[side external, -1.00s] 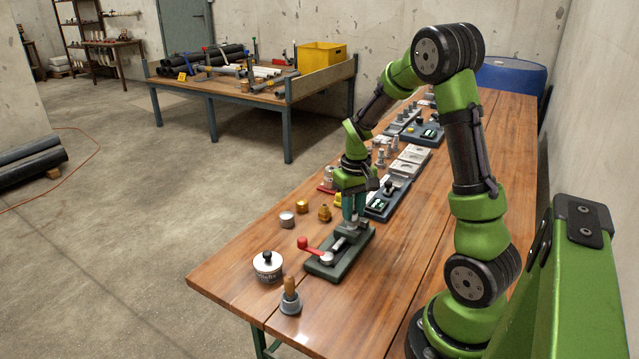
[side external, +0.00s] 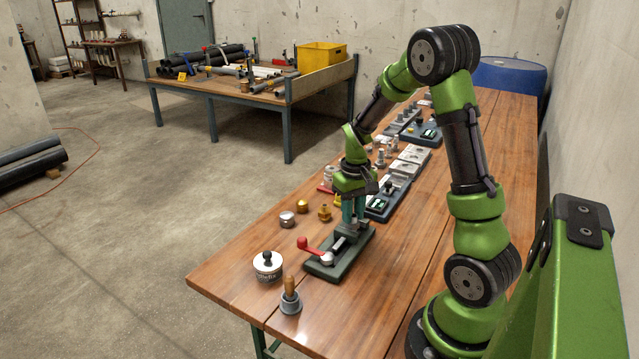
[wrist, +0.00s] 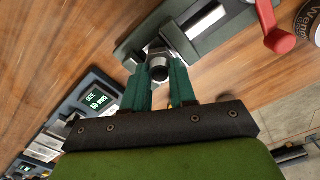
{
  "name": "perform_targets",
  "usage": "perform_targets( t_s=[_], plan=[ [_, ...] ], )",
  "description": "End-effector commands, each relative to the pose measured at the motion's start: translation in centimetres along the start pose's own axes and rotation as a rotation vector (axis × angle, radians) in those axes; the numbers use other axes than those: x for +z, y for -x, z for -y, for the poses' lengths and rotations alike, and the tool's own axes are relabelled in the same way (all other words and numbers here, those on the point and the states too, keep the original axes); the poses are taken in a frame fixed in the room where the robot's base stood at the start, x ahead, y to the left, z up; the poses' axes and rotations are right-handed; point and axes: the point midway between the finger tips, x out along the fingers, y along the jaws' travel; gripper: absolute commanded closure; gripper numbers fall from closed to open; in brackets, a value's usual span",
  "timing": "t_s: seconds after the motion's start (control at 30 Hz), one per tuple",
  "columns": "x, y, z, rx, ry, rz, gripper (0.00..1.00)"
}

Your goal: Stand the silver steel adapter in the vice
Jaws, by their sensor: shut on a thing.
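The vice (side external: 340,253) is a dark green base with a red-handled lever, on the near part of the wooden bench. It also shows at the top of the wrist view (wrist: 207,30). My gripper (side external: 353,222) is directly above the vice's far end, fingers pointing down. In the wrist view the teal fingers (wrist: 160,80) are shut on the silver steel adapter (wrist: 159,68), a round grey piece with a dark bore. The adapter is at the vice jaws. How deep it sits between them is hidden.
A white tin (side external: 267,266) and a wooden-handled brush in a grey cup (side external: 290,298) stand left of and nearer than the vice. Brass fittings (side external: 325,212) and a silver cap (side external: 287,219) lie beyond it. A gauge block with a display (wrist: 95,98) is close by.

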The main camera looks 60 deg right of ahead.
Motion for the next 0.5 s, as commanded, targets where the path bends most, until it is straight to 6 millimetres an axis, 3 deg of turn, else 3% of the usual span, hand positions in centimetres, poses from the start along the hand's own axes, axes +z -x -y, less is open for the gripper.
perform_targets(
  t_s=[0.5],
  plan=[
    [0.0, -0.63, -0.01, 0.0, 0.0, 0.0, 1.0]
  ],
)
